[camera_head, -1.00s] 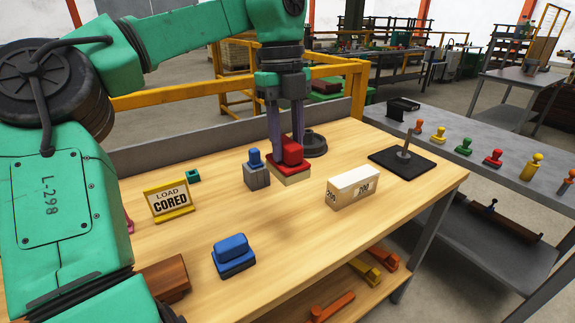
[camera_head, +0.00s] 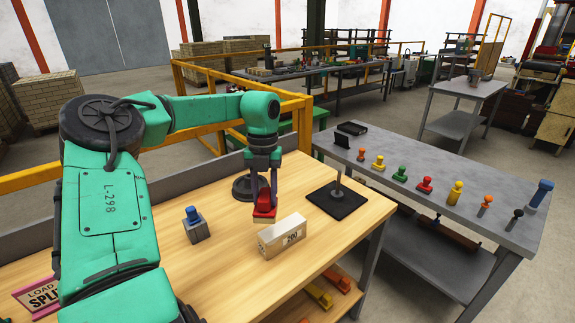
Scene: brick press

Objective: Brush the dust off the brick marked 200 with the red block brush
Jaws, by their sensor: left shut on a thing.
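The brick marked 200 (camera_head: 285,239) is a pale block lying on the wooden table, its dark number on the side facing me. The red block brush (camera_head: 264,206) is upright, just behind the brick's left part in the head view. My left gripper (camera_head: 263,193) points down and is shut on the brush's red handle. I cannot tell whether the bristles touch the brick or hang just behind it. Any dust on the brick is too small to make out. My right gripper is not in view.
A black ring-shaped stand (camera_head: 242,190) is behind the brush. A blue-handled grey block (camera_head: 195,226) stands to the left. A black plate with a post (camera_head: 339,199) is to the right. A grey side table (camera_head: 420,208) holds several coloured stamps. The table in front of the brick is clear.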

